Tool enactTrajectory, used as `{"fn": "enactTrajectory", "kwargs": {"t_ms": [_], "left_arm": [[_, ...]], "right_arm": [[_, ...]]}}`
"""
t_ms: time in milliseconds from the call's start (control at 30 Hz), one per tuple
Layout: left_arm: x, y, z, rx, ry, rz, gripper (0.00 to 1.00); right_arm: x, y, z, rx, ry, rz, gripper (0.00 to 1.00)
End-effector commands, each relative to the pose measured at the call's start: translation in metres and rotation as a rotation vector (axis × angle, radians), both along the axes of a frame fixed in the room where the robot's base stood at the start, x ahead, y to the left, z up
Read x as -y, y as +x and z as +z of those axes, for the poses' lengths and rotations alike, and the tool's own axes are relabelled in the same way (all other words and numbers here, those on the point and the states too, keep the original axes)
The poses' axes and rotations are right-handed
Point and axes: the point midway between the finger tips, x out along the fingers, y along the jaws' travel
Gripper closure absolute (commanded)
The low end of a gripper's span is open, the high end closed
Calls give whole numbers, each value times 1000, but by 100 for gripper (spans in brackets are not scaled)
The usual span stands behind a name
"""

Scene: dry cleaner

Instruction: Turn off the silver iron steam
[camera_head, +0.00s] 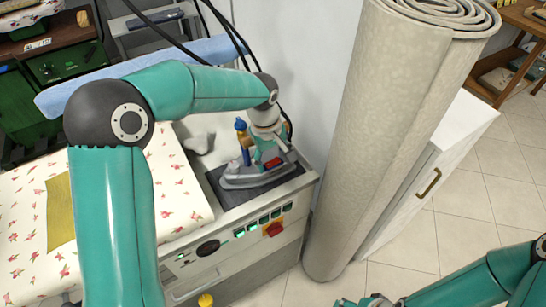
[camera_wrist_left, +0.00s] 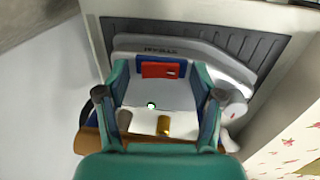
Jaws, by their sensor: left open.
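The silver iron (camera_head: 258,177) rests on a dark pad at the right end of the ironing station. My left gripper (camera_head: 271,158) is over the iron and hides part of its top. In the left wrist view the iron (camera_wrist_left: 190,48) lies below my left gripper (camera_wrist_left: 160,80), whose two fingers are apart. Between the fingers show a red switch (camera_wrist_left: 160,70), a small green light (camera_wrist_left: 151,106) and a gold knob (camera_wrist_left: 164,126). I cannot tell whether the fingers touch the iron. My right gripper (camera_head: 364,301) is at the bottom edge, partly cut off.
The dark pad (camera_head: 229,196) lies on the station. A floral cloth (camera_head: 180,190) covers the station's left part. A rolled carpet (camera_head: 385,130) stands close on the right, before a white cabinet (camera_head: 440,150).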

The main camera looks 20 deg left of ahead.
Motion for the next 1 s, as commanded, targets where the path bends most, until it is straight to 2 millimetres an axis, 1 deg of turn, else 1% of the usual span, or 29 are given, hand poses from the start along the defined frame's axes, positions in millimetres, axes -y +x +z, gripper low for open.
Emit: {"fn": "enactTrajectory", "kwargs": {"t_ms": [167, 200, 367, 500, 567, 667, 833, 900, 1000], "left_arm": [[0, 0, 0, 0, 0, 0, 33], [0, 0, 0, 0, 0, 0, 35], [0, 0, 0, 0, 0, 0, 62], [0, 0, 0, 0, 0, 0, 85], [0, 0, 0, 0, 0, 0, 93], [0, 0, 2, -8, 6, -1, 93], [3, 2, 4, -73, 55, -3, 93], [3, 3, 3, -92, 71, -2, 93], [2, 3, 1, -98, 78, 0, 93]], "right_arm": [[0, 0, 0, 0, 0, 0, 30], [0, 0, 0, 0, 0, 0, 30], [0, 0, 0, 0, 0, 0, 30], [0, 0, 0, 0, 0, 0, 30], [0, 0, 0, 0, 0, 0, 30], [0, 0, 4, 0, 0, 0, 30], [0, 0, 20, 0, 0, 0, 30], [0, 0, 23, 0, 0, 0, 30], [0, 0, 22, 0, 0, 0, 30]]}}
